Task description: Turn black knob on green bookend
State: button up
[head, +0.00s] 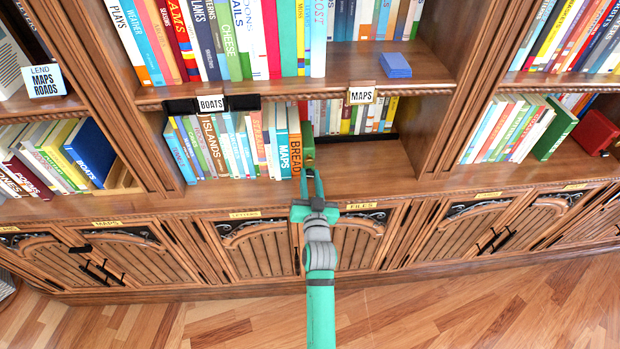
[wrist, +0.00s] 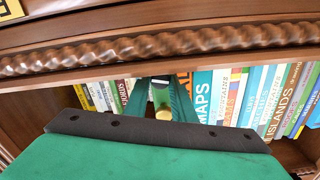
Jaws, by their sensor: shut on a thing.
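The green bookend (head: 308,140) stands on the lower shelf at the right end of the row of books, beside the orange BREAD book. In the wrist view the bookend (wrist: 160,74) shows between my fingers. My gripper (head: 312,172) reaches up to its front from below, and its fingertips (wrist: 161,92) are shut on the knob at the bookend's front. A brass-coloured round part (wrist: 160,97) shows between the fingers. The knob's black part cannot be made out clearly, as the fingers hide much of it.
The orange BREAD book (head: 294,138) and the MAPS book (head: 283,148) stand close on the left. Bare shelf (head: 365,160) lies to the right. The carved shelf edge (wrist: 160,45) runs close to the wrist camera. A blue stack (head: 395,65) lies on the shelf above.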

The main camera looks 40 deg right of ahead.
jog(key=shift+m, duration=1)
jog(key=shift+d+m, duration=0.1)
jog(key=shift+m, duration=0.8)
jog(key=m, duration=0.3)
jog(key=shift+f+m, duration=0.1)
jog(key=shift+m, duration=0.2)
jog(key=m, duration=0.4)
jog(key=shift+f, duration=0.1)
jog(key=shift+s+m, duration=0.1)
jog(key=shift+m, duration=1.7)
jog(key=o, duration=1)
jog(key=shift+f, duration=0.1)
